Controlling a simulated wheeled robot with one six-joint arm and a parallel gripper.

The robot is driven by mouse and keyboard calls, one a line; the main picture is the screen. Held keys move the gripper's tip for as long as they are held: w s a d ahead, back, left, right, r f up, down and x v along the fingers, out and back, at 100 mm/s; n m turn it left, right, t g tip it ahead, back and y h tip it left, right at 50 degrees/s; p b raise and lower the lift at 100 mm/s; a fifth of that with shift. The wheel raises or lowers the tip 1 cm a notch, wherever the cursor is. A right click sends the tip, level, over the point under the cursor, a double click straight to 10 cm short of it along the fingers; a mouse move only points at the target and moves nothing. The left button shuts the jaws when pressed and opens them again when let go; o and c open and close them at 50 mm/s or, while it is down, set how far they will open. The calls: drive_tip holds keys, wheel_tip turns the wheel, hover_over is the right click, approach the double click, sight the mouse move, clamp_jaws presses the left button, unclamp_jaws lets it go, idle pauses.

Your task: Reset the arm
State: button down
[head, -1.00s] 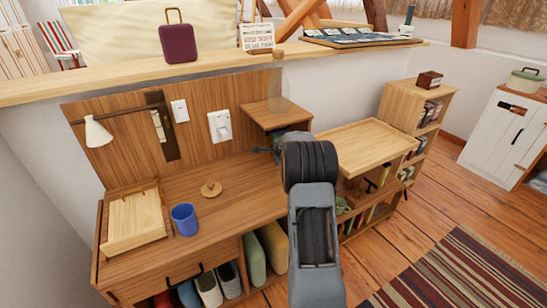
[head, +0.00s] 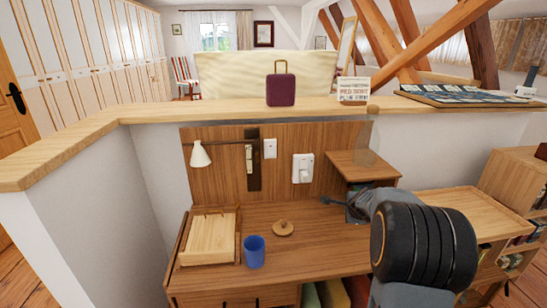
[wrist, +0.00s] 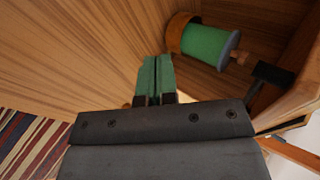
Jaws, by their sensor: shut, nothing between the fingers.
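My arm reaches over the wooden desk (head: 320,236) from the lower right in the head view. My gripper (head: 345,204) is at the arm's far end, just below the small raised shelf (head: 362,166). In the wrist view my gripper (wrist: 155,80) shows as two green fingers pressed together with nothing between them. A green cylinder with a blue-grey end (wrist: 206,42) lies beyond the fingers to the upper right in the wrist view; it appears apart from them.
A blue cup (head: 254,252), a round wooden lid (head: 283,228) and a wooden tray (head: 209,238) are on the desk. A purple case (head: 281,89) and a sign (head: 352,90) stand on the ledge above. A wooden tray-topped shelf (head: 470,214) is at right.

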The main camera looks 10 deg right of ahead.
drive_tip(key=s+a+f+n+g+y, duration=0.2)
drive_tip(key=s+a+f+n, duration=0.2)
drive_tip(key=n, duration=0.1)
drive_tip(key=s+a+r+n+g+y+p, duration=0.1)
drive_tip(key=s+a+r+n+g+p, duration=0.1)
drive_tip(key=s+a+r+n+p, duration=0.9)
drive_tip(key=s+a+r+p, duration=0.2)
drive_tip(key=r, duration=0.4)
drive_tip(key=s+a+r+n+g+p, duration=0.1)
drive_tip(key=s+a+r+n+p, duration=0.4)
drive_tip(key=s+r+p, duration=0.3)
wheel_tip(320, 180, up, 4)
drive_tip(key=shift+s+a+f+n+p, duration=0.1)
drive_tip(key=shift+s+a+n+p, duration=0.35)
drive_tip(key=shift+a, duration=0.4)
